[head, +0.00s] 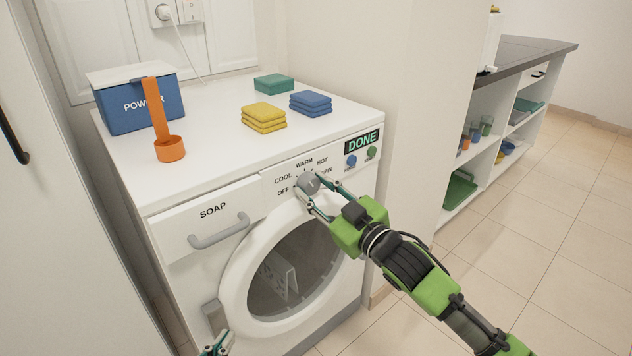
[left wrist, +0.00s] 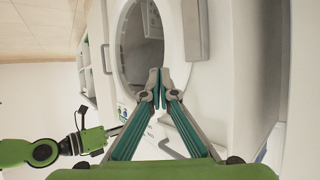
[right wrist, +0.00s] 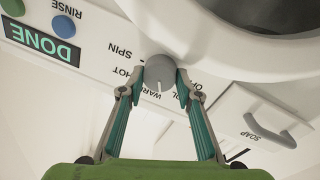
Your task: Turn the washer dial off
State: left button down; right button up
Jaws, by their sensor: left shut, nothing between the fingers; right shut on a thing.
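The washer (head: 205,185) is white, with a grey dial (head: 308,183) on its front panel among the labels OFF, COOL, WARM, HOT and SPIN. My right gripper (head: 310,192) is shut on the dial. In the right wrist view the fingers hold the dial (right wrist: 159,68) from both sides, and its white pointer line points toward the WARM label; the fingers hide parts of some labels. My left gripper (head: 217,345) is low at the bottom edge, in front of the washer; in the left wrist view its fingertips (left wrist: 160,77) are together and empty.
The soap drawer (head: 205,220) and round door (head: 290,275) are below the top. A powder box (head: 140,105), orange scoop (head: 170,148) and folded yellow (head: 263,117), blue (head: 310,103) and green (head: 273,84) cloths lie on top. Shelves (head: 490,130) stand right; the floor between is clear.

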jog(key=shift+n+p, duration=0.8)
jog(key=shift+n, duration=0.3)
jog(key=n+p, duration=0.2)
jog(key=n, duration=0.1)
jog(key=shift+y, duration=0.3)
jog(key=n+p, duration=0.1)
jog(key=n, duration=0.3)
jog(key=shift+f+y, duration=0.1)
jog(key=shift+y, duration=0.2)
pick_arm(q)
jog(key=s+a+f+g+y, duration=0.1)
jog(key=s+a+f+g, duration=0.1)
jog(key=s+f+g, duration=0.2)
jog(key=s+a+f+g+y+p, duration=0.1)
jog(key=s+a+f+g, duration=0.2)
jog(key=s, duration=0.7)
jog(key=shift+s+f+g, duration=0.4)
jog(key=shift+f+g, duration=0.7)
jog(key=shift+f, duration=1.15)
pick_arm(e)
jog(key=shift+f+n, duration=0.15)
jog(key=shift+n, duration=1.75)
pick_arm(q)
jog(key=shift+a+f, duration=0.1)
pick_arm(e)
jog(key=o, duration=1.1)
jog(key=v, duration=0.8)
